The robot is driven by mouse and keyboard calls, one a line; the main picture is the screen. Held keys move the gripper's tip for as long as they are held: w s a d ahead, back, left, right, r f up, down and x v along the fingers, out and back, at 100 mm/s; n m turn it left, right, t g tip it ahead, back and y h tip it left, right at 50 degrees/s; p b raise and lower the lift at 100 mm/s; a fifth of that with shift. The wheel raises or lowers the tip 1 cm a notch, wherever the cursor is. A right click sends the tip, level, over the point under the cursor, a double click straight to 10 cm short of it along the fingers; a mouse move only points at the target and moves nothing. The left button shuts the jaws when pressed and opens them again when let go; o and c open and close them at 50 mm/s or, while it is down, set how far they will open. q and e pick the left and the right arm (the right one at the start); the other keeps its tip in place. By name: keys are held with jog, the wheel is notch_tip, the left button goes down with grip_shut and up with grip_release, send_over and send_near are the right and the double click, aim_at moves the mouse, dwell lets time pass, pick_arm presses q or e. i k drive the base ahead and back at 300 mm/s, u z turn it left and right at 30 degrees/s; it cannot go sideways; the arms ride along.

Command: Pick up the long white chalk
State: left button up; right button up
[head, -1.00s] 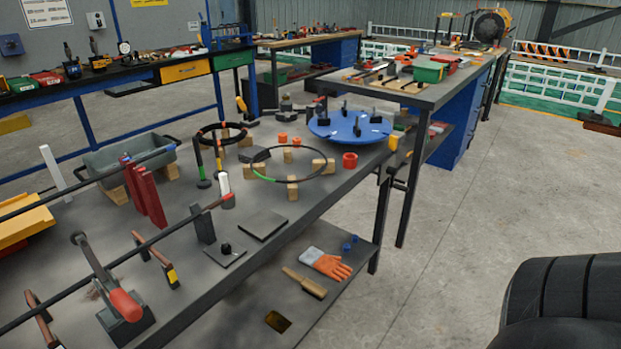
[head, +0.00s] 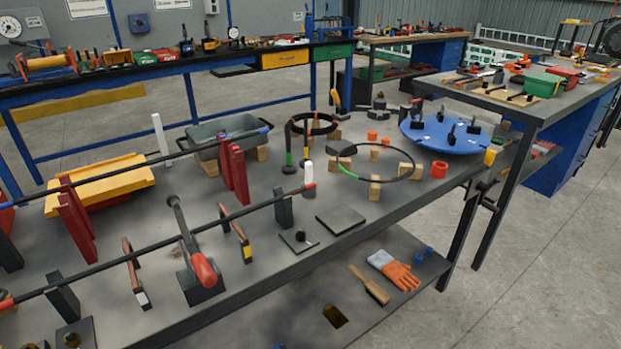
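A long, thin white stick (head: 161,136) stands upright on the grey workbench (head: 340,195), left of the grey tray; it looks like the long white chalk, though I cannot be certain. A shorter white-topped piece (head: 308,172) stands near the middle of the bench, beside the red end of a long dark bar. Neither of my grippers is in view, and nothing is seen touching the white stick.
Two long dark bars (head: 165,248) cross the bench above its surface. A blue disc (head: 447,133) lies far right. A glove (head: 394,270) rests below.

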aim_at(309, 166)
jog(key=z, duration=1.7)
jog(key=i, duration=1)
jog(key=u, duration=3.3)
